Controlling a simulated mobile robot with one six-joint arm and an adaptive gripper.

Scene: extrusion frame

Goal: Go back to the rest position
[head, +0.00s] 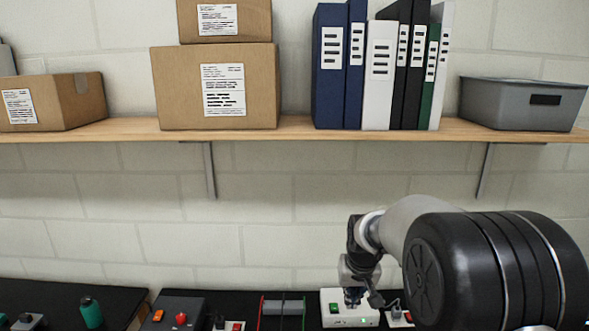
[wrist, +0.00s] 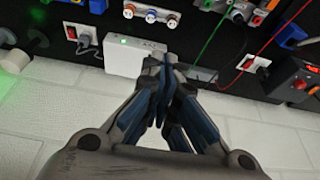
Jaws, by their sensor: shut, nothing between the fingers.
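My gripper (wrist: 170,68) is shut and empty in the wrist view, its fingertips together in front of a white box (wrist: 128,58) with a small green light. In the head view my gripper (head: 354,298) hangs over the same white box (head: 338,308) at the lower right, with my arm reaching in from the right edge. The head view does not let me tell whether the fingertips touch the box. The fingers hide part of the box in the wrist view.
A wooden shelf (head: 295,128) with cartons, binders and a grey bin (head: 522,104) spans the wall above. On the dark bench stand a control box with a red button (head: 180,317), a green cylinder (head: 91,312) and a grey roll (head: 283,307). Red and green cables cross the wrist view.

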